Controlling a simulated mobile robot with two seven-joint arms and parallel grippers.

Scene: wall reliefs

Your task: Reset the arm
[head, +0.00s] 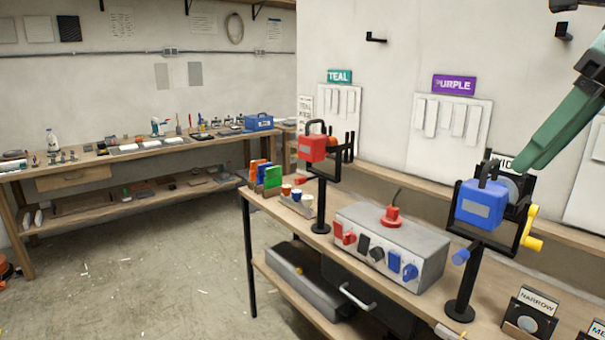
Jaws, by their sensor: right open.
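My right gripper (545,140) comes in from the upper right edge as long dark green parts pointing down and left. It is open, and I see nothing held in it. Its tip shows just above and beside the blue block (482,204) on the black stand at the right; I cannot tell from this view whether they touch. Much of my right arm is cut off by the picture's edge. My left arm and gripper are not in view.
A workbench (390,285) holds a grey switch box (392,243), a red block (313,148) on another stand, and a NARROW sign (530,312). Panels under TEAL (340,76) and PURPLE (454,85) signs hang behind. Open floor (150,275) lies left, before another bench (110,160).

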